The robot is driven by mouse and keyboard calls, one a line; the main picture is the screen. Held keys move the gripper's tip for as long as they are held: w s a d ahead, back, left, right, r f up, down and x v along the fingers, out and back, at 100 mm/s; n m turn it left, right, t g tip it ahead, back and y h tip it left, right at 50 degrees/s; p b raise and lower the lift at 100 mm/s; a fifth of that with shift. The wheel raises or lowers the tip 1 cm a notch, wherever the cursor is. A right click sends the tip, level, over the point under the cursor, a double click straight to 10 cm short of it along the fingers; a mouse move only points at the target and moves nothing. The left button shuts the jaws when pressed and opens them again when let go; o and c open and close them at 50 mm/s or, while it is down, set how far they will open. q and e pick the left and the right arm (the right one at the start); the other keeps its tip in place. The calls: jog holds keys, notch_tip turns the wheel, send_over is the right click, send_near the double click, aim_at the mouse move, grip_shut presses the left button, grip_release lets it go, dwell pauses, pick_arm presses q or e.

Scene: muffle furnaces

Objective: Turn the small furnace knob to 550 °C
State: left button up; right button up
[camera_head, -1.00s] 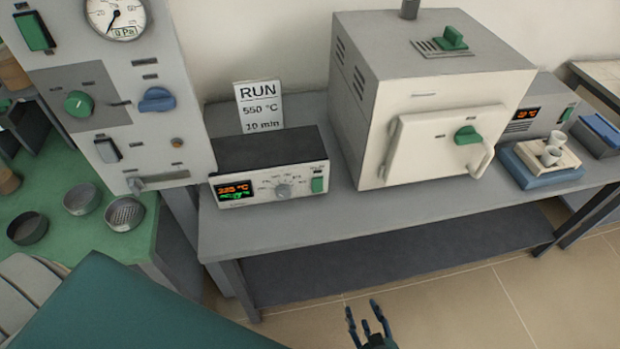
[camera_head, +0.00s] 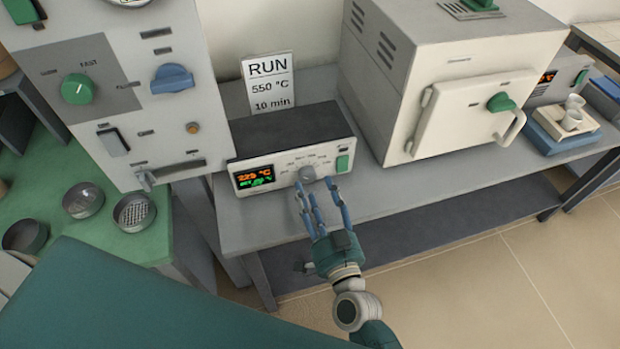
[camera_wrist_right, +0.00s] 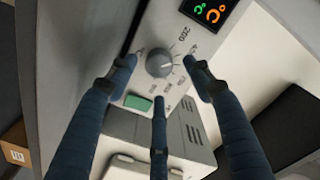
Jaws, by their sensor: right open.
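The small furnace controller (camera_head: 290,150) is a low box with a dark top on the grey bench. Its round grey knob (camera_head: 307,174) sits on the front panel, with scale marks around it; it also shows in the right wrist view (camera_wrist_right: 159,63). The display (camera_head: 253,177) reads about 225 °C in orange, with a smaller green line below. My right gripper (camera_head: 318,192) is open, its blue fingers spread just in front of the knob. In the wrist view the fingers surround the knob's place without clear contact. My left gripper is out of view.
A card (camera_head: 268,84) reading RUN, 550 °C, 10 min stands behind the controller. A green switch (camera_head: 343,163) sits right of the knob. The white furnace (camera_head: 470,60) stands to the right, a tall grey panel unit (camera_head: 125,90) close on the left.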

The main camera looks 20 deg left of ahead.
aim_at(310, 178)
jog(key=shift+x, duration=2.05)
jog(key=c, duration=1.1)
jog(key=shift+c, duration=0.2)
jog(key=shift+w+d+r+m+b, duration=0.1)
jog(key=shift+m+b, duration=0.55)
jog(key=shift+m, duration=2.15)
jog(key=o, duration=1.1)
jog(key=shift+o, duration=0.2)
